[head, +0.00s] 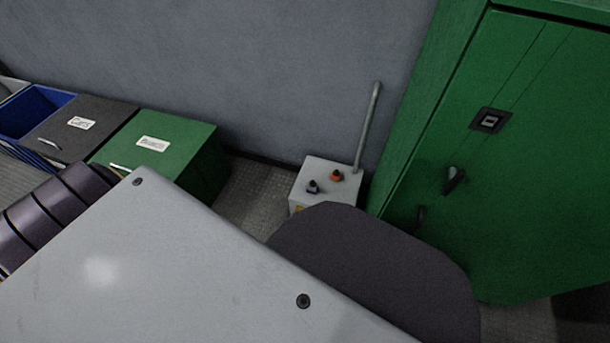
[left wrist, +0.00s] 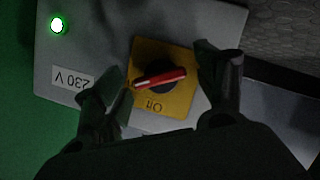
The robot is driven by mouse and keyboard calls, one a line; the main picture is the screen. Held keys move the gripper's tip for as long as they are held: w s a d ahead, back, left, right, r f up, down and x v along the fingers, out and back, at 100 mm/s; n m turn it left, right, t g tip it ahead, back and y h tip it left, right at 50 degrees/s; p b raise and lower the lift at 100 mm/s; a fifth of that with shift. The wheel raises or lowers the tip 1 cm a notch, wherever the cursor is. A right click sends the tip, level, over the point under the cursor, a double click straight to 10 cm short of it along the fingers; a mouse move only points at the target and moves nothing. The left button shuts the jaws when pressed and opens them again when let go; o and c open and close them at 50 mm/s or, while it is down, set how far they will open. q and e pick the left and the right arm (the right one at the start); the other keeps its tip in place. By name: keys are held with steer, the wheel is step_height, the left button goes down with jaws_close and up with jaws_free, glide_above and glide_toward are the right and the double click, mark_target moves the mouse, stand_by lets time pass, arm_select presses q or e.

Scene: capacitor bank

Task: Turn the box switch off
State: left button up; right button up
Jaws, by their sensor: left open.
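In the left wrist view, a box switch with a red handle (left wrist: 163,78) on a dark round base sits on a yellow plate (left wrist: 180,104). The plate is on a grey box face (left wrist: 90,35). An upside-down "Off" label shows below the handle; the handle lies nearly level, its pale tip pointing left. My left gripper (left wrist: 160,68) is open, one finger on each side of the handle. I cannot tell whether a finger touches it. In the head view, a pale box (head: 327,172) stands by the wall, with a bit of yellow on its front. My right gripper is not in view.
A lit green lamp (left wrist: 57,25) and a "230 V" label (left wrist: 73,79) are on the box face. A green cabinet (head: 530,150) stands right of the pale box. An upright pipe (head: 369,125) rises from that box. Green and black bins (head: 190,155) stand left.

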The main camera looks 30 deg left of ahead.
arm_select(q)
steer(key=shift+w, duration=0.1)
steer(key=shift+c, duration=0.2)
steer(key=c, duration=1)
steer(key=shift+n+t+h, duration=0.5)
steer(key=shift+n+h, duration=0.4)
steer(key=shift+n, duration=0.6)
steer(key=o, duration=1)
steer(key=shift+o, duration=0.2)
steer(key=shift+a, duration=0.1)
